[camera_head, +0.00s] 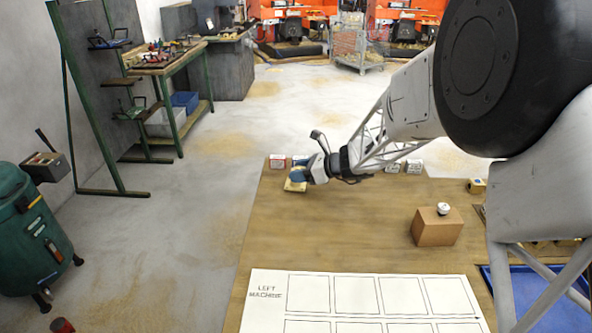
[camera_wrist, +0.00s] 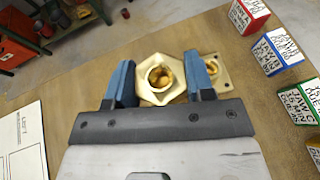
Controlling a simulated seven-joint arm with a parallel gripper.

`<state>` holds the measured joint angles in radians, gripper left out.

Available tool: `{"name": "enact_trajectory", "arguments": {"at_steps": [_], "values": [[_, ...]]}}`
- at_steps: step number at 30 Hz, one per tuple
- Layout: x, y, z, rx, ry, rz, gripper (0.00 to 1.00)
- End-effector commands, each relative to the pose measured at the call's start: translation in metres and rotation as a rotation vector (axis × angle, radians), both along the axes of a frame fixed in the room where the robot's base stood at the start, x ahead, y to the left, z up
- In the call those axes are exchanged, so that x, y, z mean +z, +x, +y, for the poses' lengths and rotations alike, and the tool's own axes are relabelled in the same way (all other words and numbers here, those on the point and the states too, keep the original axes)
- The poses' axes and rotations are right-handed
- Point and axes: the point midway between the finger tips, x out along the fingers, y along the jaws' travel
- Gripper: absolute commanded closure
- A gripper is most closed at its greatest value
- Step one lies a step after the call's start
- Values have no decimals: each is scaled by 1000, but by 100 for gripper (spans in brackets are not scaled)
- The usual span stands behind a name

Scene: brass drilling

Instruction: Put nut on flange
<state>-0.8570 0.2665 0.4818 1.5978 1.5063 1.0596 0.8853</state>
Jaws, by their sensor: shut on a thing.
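My gripper (camera_wrist: 160,84) has its two blue fingers shut on a pale brass hexagonal nut (camera_wrist: 147,68), one finger on each side. In the wrist view, brass shows inside the nut's round hole. The flange (camera_wrist: 222,80) is a pale plate with a small hole near its right side. It lies under and to the right of the nut and is partly hidden by the nut and the right finger. In the head view, my gripper (camera_head: 299,171) is low over the flange (camera_head: 293,187) at the table's far left. I cannot tell whether the nut touches the flange.
Labelled boxes (camera_wrist: 276,51) stand in a row right of the flange. A cardboard box (camera_head: 437,228) with a small white object (camera_head: 443,209) on top stands to the right. A white sheet (camera_head: 262,309) with drawn rectangles lies at the front. The table's middle is clear.

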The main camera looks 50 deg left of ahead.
Motion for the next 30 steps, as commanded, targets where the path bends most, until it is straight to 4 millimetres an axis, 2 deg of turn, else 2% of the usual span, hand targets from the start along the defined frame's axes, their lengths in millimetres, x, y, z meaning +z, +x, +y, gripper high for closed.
{"name": "enact_trajectory", "arguments": {"at_steps": [9, 15, 30], "values": [[-4, 23, 37, -1, 1, 0, 94], [-6, 34, 54, -1, 2, -1, 94], [-6, 38, 60, -1, 1, 0, 94]]}}
